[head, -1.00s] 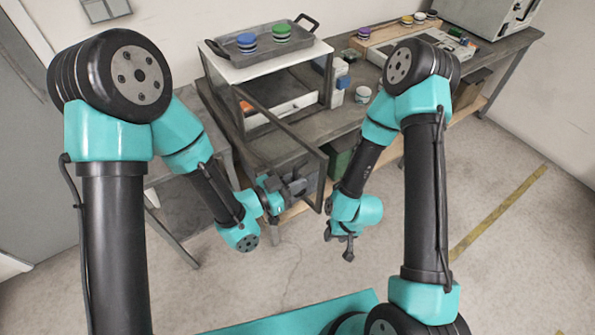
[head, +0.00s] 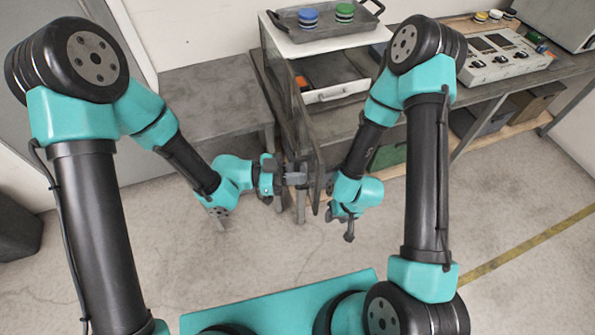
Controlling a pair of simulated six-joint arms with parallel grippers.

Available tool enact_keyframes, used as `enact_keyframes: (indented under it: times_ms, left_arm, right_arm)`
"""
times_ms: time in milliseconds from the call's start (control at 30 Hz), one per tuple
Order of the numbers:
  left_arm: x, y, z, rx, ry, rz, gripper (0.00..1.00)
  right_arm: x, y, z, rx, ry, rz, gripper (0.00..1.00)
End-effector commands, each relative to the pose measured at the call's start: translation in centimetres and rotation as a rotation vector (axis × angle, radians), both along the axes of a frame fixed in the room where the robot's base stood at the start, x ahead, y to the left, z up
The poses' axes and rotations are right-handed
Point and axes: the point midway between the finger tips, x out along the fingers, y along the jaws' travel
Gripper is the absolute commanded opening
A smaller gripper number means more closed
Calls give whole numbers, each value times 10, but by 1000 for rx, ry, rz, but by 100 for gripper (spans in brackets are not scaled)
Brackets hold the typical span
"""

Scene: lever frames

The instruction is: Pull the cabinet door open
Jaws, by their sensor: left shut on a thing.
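The cabinet (head: 345,43) has a white top and stands on the workbench, with its front uncovered. Its door (head: 304,125) stands open, swung out toward me and seen nearly edge-on. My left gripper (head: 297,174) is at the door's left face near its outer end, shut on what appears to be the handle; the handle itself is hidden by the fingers. My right gripper (head: 346,222) hangs to the right of the door, low and apart from it, with nothing visible in it. Its small fingers do not show clearly whether they are open.
A white drawer or box (head: 335,92) and an orange item (head: 302,82) are inside the cabinet. A tray (head: 327,24) with blue and green stacks sits on top. A control panel (head: 500,57) is on the bench at right.

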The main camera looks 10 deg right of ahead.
Motion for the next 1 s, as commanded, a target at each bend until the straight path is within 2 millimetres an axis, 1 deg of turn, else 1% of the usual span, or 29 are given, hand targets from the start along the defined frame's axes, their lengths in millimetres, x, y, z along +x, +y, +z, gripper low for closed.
enact_keyframes:
  times_ms: [333, 367, 600, 1000]
  left_arm:
    - [-1, 0, 0, 0, 1, -5, 0]
    - [-1, 0, 0, 0, 1, -4, 18]
    - [0, 0, 0, 0, 1, -3, 40]
    - [0, 0, 0, -1, 0, -2, 41]
  right_arm:
    - [0, 0, 0, 0, 0, 0, 43]
    - [0, 0, 0, 0, 0, 0, 43]
    - [0, 0, 0, 0, 0, 0, 43]
    - [0, 0, 0, 0, 0, 0, 43]
